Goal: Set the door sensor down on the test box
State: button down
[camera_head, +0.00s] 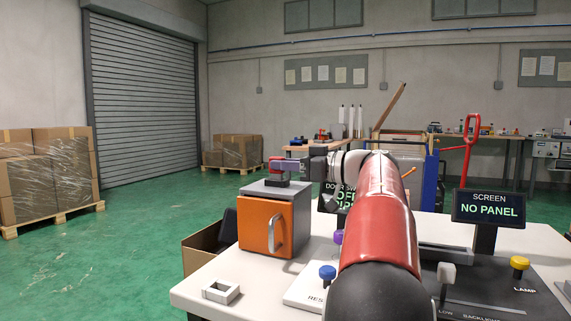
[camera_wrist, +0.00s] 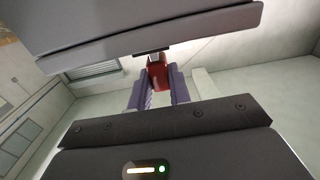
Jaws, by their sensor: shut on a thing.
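The test box is a grey box with an orange door and a pale handle (camera_head: 256,230), standing at the left of the white table. A small dark block (camera_head: 275,183) sits on its grey top. My gripper (camera_head: 281,166) has purple fingers and is over the box top, just above the dark block. It is shut on the red door sensor (camera_wrist: 158,74), which shows between the two purple fingers in the wrist view. In the head view I cannot tell whether the sensor touches the block.
My red arm hides the middle of the white table (camera_head: 195,293). A small grey frame (camera_head: 221,291) lies near the left edge. A blue knob (camera_head: 327,272) stands in front. A screen reading NO PANEL (camera_head: 489,208) stands at right. A cardboard box (camera_head: 203,258) is behind the left edge.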

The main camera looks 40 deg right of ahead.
jog(key=shift+f, duration=0.6)
jog(key=c, duration=1.2)
grip_release()
jog(key=v, duration=0.7)
jog(key=shift+s+d, duration=0.2)
jog(key=shift+s, duration=0.1)
